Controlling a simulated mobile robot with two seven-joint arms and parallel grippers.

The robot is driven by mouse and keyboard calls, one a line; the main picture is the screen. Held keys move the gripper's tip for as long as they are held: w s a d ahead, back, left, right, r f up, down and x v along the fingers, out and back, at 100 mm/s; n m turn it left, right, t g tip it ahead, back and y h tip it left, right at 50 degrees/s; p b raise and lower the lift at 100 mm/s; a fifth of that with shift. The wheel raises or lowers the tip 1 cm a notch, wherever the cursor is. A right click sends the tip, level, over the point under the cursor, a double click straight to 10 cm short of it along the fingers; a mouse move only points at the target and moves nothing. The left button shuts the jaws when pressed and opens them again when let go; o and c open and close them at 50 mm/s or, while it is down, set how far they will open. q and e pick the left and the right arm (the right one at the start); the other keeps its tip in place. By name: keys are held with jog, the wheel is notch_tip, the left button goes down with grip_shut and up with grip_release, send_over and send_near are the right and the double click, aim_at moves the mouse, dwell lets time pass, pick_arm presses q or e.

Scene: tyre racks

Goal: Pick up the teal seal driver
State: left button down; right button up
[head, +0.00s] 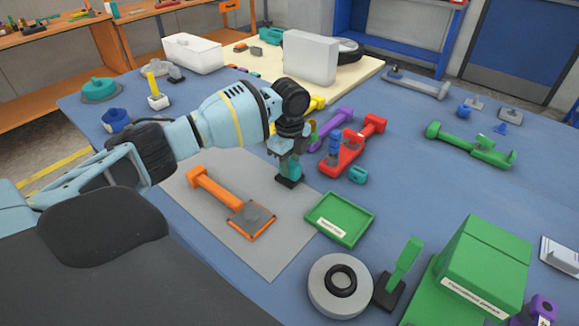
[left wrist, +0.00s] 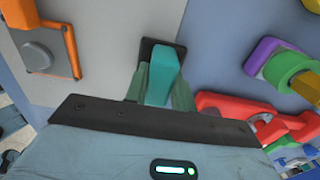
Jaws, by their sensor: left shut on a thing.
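The teal seal driver (left wrist: 163,72) has a teal handle and a dark square base (head: 289,182). In the left wrist view its handle stands between the two fingers of my left gripper (left wrist: 160,84). In the head view my left gripper (head: 289,160) points down over the right edge of the grey mat, shut on the handle. The fingers hide much of the handle there. The base is at or just above the table; I cannot tell if it touches. My right gripper is not in view.
On the grey mat (head: 272,262) lies an orange tool (head: 215,190). A red tool (head: 350,152), a small teal part (head: 358,175) and a green tray (head: 340,219) are close to the right. A grey ring (head: 338,290) and a green-handled tool (head: 404,262) stand nearer the front. The blue table is clear at centre right.

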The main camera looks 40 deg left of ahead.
pick_arm(q)
jog(key=shift+r, duration=0.5)
notch_tip(320, 180, up, 2)
jog(key=shift+r, duration=0.25)
jog(key=s+d, duration=0.1)
jog(key=s, duration=0.4)
jog(key=s+d+p, duration=0.1)
jog(key=s, duration=0.4)
jog(key=s+d+r+p, duration=0.1)
jog(key=s, duration=0.4)
jog(key=shift+s, duration=0.35)
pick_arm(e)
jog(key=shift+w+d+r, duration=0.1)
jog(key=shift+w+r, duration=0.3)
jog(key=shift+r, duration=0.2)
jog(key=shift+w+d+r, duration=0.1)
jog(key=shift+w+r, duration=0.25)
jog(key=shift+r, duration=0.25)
